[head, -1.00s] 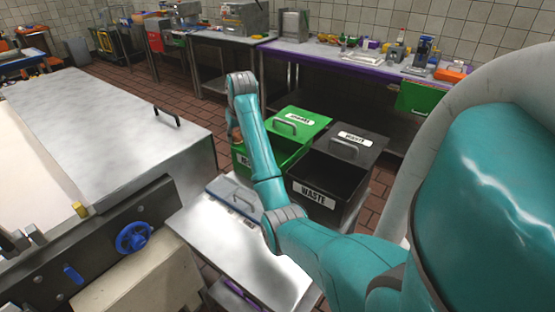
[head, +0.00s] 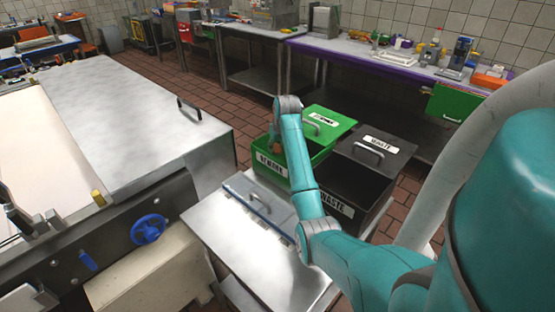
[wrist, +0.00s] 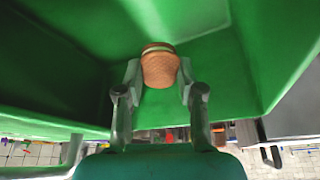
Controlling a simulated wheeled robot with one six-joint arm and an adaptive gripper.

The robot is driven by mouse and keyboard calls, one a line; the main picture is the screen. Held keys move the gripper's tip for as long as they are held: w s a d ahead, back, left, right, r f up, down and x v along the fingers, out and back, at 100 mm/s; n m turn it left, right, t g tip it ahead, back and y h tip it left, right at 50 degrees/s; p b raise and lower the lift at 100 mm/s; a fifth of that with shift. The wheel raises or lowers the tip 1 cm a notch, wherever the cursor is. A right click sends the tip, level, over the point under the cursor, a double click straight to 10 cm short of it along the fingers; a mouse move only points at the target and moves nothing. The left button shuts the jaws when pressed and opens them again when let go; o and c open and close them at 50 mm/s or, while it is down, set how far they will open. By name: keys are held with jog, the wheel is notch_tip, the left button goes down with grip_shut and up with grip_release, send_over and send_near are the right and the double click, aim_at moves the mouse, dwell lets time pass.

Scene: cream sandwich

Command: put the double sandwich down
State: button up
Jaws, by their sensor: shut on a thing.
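The double sandwich (wrist: 160,68) is a brown round biscuit stack with a pale cream layer showing near its top in the wrist view. My gripper (wrist: 160,82) is shut on it, one finger on each side. Green walls fill most of the wrist view around and behind it. In the head view my arm reaches to the green rework bin (head: 270,167). My gripper and most of the sandwich are hidden there by my arm and the bin. I cannot tell how far above the bin's floor the sandwich is.
A black waste bin (head: 367,190) stands right beside the green one. A steel table (head: 268,262) with a grey hinged lid is in front of the bins. A large machine with a blue handwheel (head: 148,229) is at the left. Tiled floor lies behind.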

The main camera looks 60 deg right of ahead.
jog(key=shift+f, duration=3.05)
jog(key=o, duration=0.8)
jog(key=shift+f, duration=0.1)
jog(key=shift+o, duration=0.2)
jog(key=v, duration=1.2)
jog(key=shift+a, duration=0.1)
